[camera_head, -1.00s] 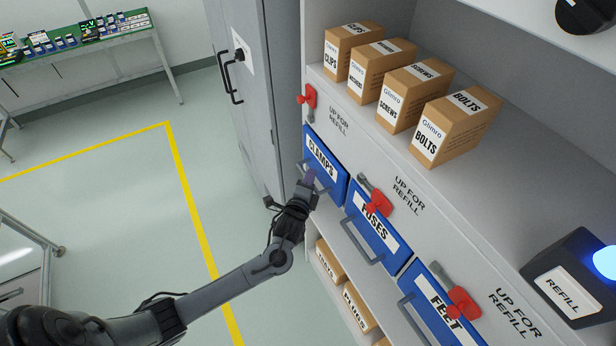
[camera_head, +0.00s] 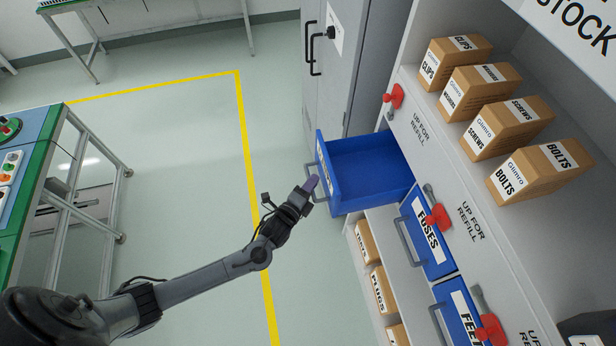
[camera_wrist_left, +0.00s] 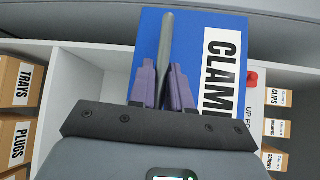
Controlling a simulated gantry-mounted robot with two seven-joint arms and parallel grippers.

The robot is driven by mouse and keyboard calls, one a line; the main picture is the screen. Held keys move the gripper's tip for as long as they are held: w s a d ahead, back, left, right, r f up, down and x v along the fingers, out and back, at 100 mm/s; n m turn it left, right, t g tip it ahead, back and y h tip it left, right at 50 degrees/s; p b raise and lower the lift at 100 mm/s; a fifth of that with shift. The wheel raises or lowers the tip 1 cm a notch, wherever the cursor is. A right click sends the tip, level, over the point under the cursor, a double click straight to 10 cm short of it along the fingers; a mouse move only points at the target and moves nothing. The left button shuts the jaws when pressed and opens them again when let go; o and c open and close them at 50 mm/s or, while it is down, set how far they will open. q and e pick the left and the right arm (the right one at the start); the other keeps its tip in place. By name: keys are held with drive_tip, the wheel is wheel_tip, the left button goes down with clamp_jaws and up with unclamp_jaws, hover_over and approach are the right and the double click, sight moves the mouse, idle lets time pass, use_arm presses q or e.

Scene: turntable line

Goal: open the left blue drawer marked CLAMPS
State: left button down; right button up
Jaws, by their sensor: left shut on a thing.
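The blue CLAMPS drawer (camera_head: 365,170) stands pulled out from the shelf unit in the head view, and its inside shows empty. Its label and front also show in the left wrist view (camera_wrist_left: 222,70). My left gripper (camera_head: 311,185) is at the drawer's front, shut on the grey bar handle (camera_wrist_left: 166,48). In the left wrist view its purple fingers (camera_wrist_left: 165,88) stand on either side of the bar. My right gripper is in neither view.
The FUSES drawer (camera_head: 428,237) and the FEET drawer (camera_head: 462,318) are shut beside it. Red levers (camera_head: 438,216) sit on the shelf face. Cardboard boxes (camera_head: 482,92) stand above. A grey cabinet (camera_head: 365,60) is behind the drawer. Open floor (camera_head: 190,180) lies to the left.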

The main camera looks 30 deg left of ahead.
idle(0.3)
use_arm(q)
drive_tip(key=c, duration=1.2)
unclamp_jaws()
drive_tip(key=shift+o, duration=0.2)
drive_tip(key=shift+s, duration=0.15)
drive_tip(key=s+r, duration=0.1)
drive_tip(key=s, duration=0.9)
drive_tip(key=shift+s+d+r+b, duration=0.15)
drive_tip(key=shift+s+r+b, duration=0.1)
drive_tip(key=shift+b, duration=0.1)
